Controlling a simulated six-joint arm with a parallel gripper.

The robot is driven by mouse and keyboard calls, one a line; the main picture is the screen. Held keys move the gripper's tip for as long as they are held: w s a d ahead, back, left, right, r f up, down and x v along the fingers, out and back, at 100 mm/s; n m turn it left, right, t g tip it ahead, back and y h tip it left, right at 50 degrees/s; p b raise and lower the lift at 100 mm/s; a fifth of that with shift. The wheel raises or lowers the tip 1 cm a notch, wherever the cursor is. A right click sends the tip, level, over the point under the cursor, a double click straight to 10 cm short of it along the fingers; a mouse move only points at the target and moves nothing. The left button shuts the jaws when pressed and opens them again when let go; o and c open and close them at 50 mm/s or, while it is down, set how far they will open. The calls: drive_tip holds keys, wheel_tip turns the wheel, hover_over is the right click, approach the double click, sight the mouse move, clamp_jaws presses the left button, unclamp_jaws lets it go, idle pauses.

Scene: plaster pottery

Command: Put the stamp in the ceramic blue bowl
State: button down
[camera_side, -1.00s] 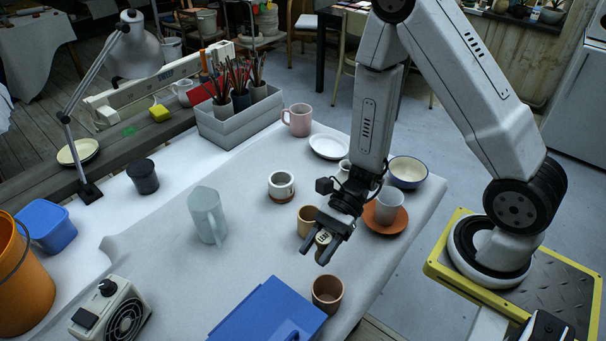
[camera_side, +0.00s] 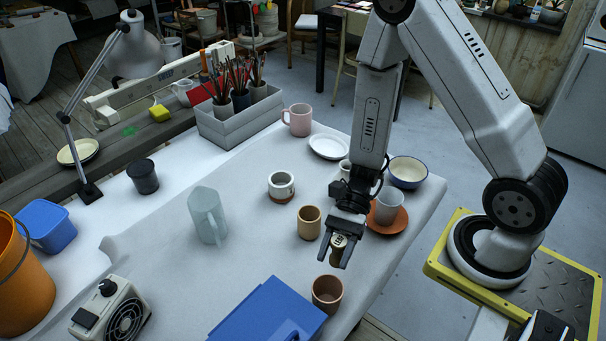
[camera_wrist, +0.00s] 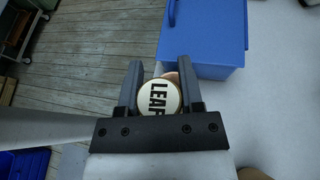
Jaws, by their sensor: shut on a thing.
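The stamp (camera_side: 339,242) is a small pale cylinder held between the fingers of my gripper (camera_side: 335,261). In the wrist view its round cream face (camera_wrist: 158,97) reads "LEAF" and sits between both fingers of my gripper (camera_wrist: 160,70). My gripper is shut on it, above the white table near its right edge. The ceramic blue bowl (camera_side: 408,174), cream inside with a blue rim, stands at the table's far right corner, beyond my gripper and apart from it. My wrist and forearm are left of the bowl, and its inside looks empty.
A tan cup (camera_side: 309,223) stands left of my gripper and a terracotta cup (camera_side: 327,294) in front of it. A grey cup (camera_side: 389,207) on an orange saucer (camera_side: 400,223) stands between my gripper and the bowl. A blue box (camera_side: 268,313) is at the front.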

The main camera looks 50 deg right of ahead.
drive_tip(key=s+d+f+n+g+h, duration=0.1)
drive_tip(key=s+d+n+g+h, duration=0.4)
drive_tip(key=d+n+h, duration=0.45)
drive_tip(key=s+d+f+n+g+h, duration=0.1)
drive_tip(key=s+d+n+g+h, duration=0.4)
drive_tip(key=d, duration=0.8)
drive_tip(key=w+d+n+t+h, duration=0.5)
drive_tip(key=w+d+n+h, duration=0.1)
drive_tip(key=d, duration=0.5)
drive_tip(key=w+d+n+t+h, duration=0.5)
drive_tip(key=w+d+n+h, duration=0.1)
drive_tip(key=d+n, duration=0.4)
drive_tip(key=shift+w+d+r+t, duration=0.2)
drive_tip(key=shift+w+d+t, duration=0.3)
drive_tip(key=shift+w, duration=0.4)
drive_tip(key=shift+d, duration=0.1)
drive_tip(key=shift+f, duration=2.25)
drive_tip(key=shift+f, duration=1.75)
